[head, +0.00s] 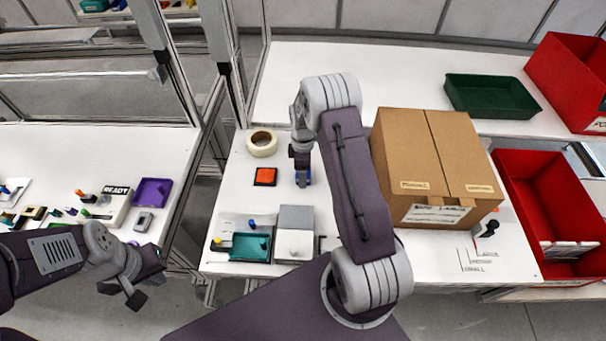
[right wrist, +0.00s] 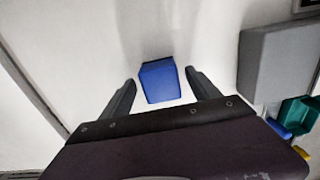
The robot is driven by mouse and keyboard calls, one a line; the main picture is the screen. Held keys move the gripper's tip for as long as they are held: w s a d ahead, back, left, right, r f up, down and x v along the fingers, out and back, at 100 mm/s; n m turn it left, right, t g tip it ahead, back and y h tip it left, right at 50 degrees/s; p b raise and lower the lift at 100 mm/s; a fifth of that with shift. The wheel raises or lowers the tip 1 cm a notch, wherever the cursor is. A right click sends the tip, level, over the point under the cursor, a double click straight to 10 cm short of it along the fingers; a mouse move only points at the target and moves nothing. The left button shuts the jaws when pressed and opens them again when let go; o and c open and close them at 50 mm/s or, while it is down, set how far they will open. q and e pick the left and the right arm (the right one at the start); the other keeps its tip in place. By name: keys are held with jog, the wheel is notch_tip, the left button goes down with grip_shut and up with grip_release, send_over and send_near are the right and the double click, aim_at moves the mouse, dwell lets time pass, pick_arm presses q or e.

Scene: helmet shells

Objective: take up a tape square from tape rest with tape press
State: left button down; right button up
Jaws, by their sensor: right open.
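A blue block (right wrist: 160,80), which looks like the tape press, stands on the white table. My right gripper (right wrist: 160,88) is open, with one finger on each side of the block and a gap visible on both sides. In the head view my right gripper (head: 302,170) points down at the table, with blue showing at its tips. A black-edged orange square (head: 265,176) lies to its left; I cannot tell whether it is the tape rest. No tape square is clearly seen. My left gripper (head: 132,285) is low at the left, away from the table; its opening is unclear.
A tape roll (head: 262,143) lies behind the orange square. A grey-and-white box (head: 295,243) and a teal tray (head: 251,247) stand at the table's front. A cardboard box (head: 435,160) stands right of my right arm. Red bins (head: 530,200) are further right.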

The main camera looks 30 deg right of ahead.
jog(key=shift+s+r, duration=0.1)
jog(key=shift+s, duration=0.05)
jog(key=c, duration=1)
grip_shut()
jog(key=r, duration=0.4)
jog(key=shift+w+r, duration=0.1)
jog(key=shift+w, duration=0.1)
jog(key=s+d+r+b, duration=0.1)
jog(key=s+d+r, duration=0.5)
jog(key=s+d, duration=0.2)
jog(key=shift+s+r, duration=0.35)
jog(key=shift+r, duration=0.05)
